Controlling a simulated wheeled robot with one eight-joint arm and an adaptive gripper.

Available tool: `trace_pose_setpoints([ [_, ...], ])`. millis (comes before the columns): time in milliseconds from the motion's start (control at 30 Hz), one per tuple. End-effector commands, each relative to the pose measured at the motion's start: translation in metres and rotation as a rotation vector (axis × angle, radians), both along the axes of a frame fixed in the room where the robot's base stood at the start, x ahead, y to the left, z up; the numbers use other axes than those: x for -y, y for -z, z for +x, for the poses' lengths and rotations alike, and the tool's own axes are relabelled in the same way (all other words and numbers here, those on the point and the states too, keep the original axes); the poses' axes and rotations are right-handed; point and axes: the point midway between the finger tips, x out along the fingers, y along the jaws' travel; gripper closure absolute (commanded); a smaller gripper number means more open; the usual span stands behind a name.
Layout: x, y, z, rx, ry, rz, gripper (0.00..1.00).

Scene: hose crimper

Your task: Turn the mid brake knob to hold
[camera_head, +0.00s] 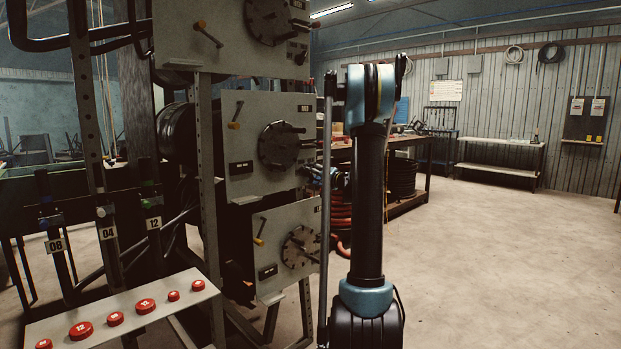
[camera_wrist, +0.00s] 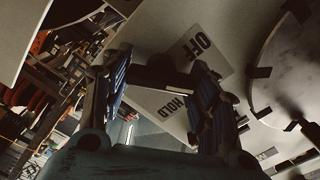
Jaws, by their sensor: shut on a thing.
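My gripper (camera_wrist: 162,74) shows in the wrist view, its two blue-and-black fingers on either side of a dark bar-shaped knob (camera_wrist: 163,80). It is shut on that knob. The knob sits in front of a pale label plate (camera_wrist: 210,62) reading OFF and HOLD. The knob's far side and pointer are hidden, so I cannot tell its exact setting. In the head view the mid panel (camera_head: 240,105) stands left of my arm, with a dark round disc and a yellow-tipped lever. My gripper cannot be made out there.
Above and below are similar panels, the upper (camera_head: 190,20) and the lower (camera_head: 285,220). A sloping board with several red buttons (camera_head: 145,305) stands at the lower left. A workbench (camera_head: 420,165) is behind my arm. The floor (camera_head: 500,260) to the right is clear.

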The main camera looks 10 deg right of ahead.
Motion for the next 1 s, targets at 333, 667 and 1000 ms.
trace_pose_setpoints([
  [333, 0.0008, 0.0014, 0.001, -0.008, 0.004, 0.006, 0.7],
  [667, 0.0003, 0.0017, 0.0011, -0.04, 0.004, 0.05, 0.7],
  [1000, 0.0004, 0.0023, 0.0012, -0.182, 0.004, 0.245, 0.7],
])
